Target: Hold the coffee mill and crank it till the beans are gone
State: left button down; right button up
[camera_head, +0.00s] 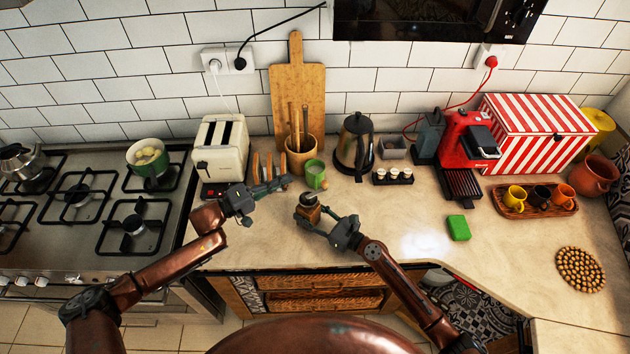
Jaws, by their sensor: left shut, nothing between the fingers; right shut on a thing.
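The coffee mill (308,208) is a small brown box with a dark domed top, near the counter's front edge. A crank with a light knob (322,187) sticks out from its top toward the upper right. My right gripper (305,222) comes from the right and is shut on the mill's body, hiding part of it. My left gripper (284,183) is shut and empty, just left of and behind the mill, apart from the crank knob. Any beans inside the mill are too small to see.
Behind the mill stand a green cup (315,174), a utensil pot (301,157) and a dark kettle (355,146). A toaster (220,148) and toast rack are behind my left gripper. A green block (458,228) lies right; the counter between is clear.

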jog(key=shift+f, duration=0.1)
pick_arm(q)
jog(key=w+d+n, duration=0.2)
jog(key=w+d, duration=0.2)
jog(key=d, duration=0.6)
jog(key=shift+y, duration=0.4)
jog(key=shift+s+f, duration=0.25)
jog(key=shift+s, duration=0.75)
jog(key=shift+s+f, duration=0.2)
jog(key=shift+s, duration=0.8)
